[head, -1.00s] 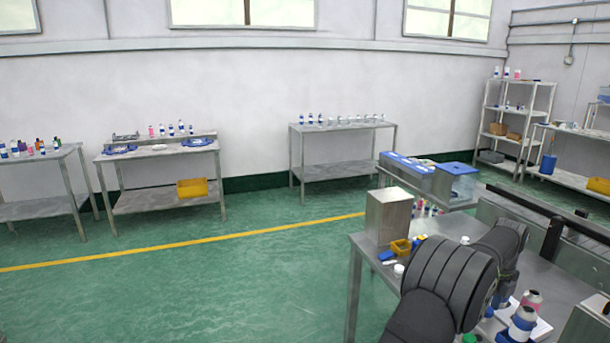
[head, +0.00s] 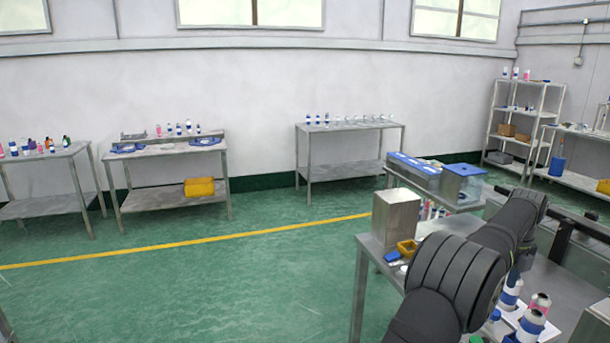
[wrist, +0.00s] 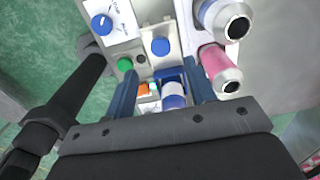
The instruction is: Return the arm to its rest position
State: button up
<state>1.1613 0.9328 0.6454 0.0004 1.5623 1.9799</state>
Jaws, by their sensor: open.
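My arm (head: 455,270) reaches over the metal workbench at the lower right of the head view. My gripper is hidden there. In the wrist view my gripper (wrist: 161,88) is open, its two blue fingers spread apart with nothing clamped between them. A white and blue bottle-like item (wrist: 173,95) shows beyond the gap between the fingers. A silver-topped can with a blue band (wrist: 232,20) and a pink can (wrist: 222,72) stand to the right of the fingers. A white panel with a blue dial (wrist: 103,24) is at upper left, near a blue round part (wrist: 160,46) and a green one (wrist: 125,63).
On the workbench (head: 378,247) are a metal box (head: 397,222), a small yellow bin (head: 406,249) and several cans, including one at the front (head: 528,328). A blue-lidded clear box (head: 463,183) stands behind. Open green floor (head: 200,290) lies to the left.

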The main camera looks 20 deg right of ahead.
notch_tip(320, 180, up, 9)
send_over(501, 331)
jog(key=w, duration=0.4)
jog(key=f, duration=1.7)
jog(key=shift+s+a+f, duration=0.1)
jog(key=shift+s+f, duration=0.05)
jog(key=shift+s, duration=0.1)
jog(key=s, duration=0.2)
jog(key=shift+s, duration=0.75)
jog(key=o, duration=1.1)
jog(key=a+r+n+h, duration=0.2)
jog(key=a+r+n, duration=0.1)
jog(key=r+n, duration=0.3)
jog(key=s+a+r+n+h, duration=0.1)
jog(key=a+r+n, duration=0.3)
jog(key=r+n, duration=0.25)
jog(key=a+r+n+h, duration=0.2)
jog(key=a+r+n, duration=0.1)
jog(key=r+n, duration=0.3)
jog(key=x, duration=0.9)
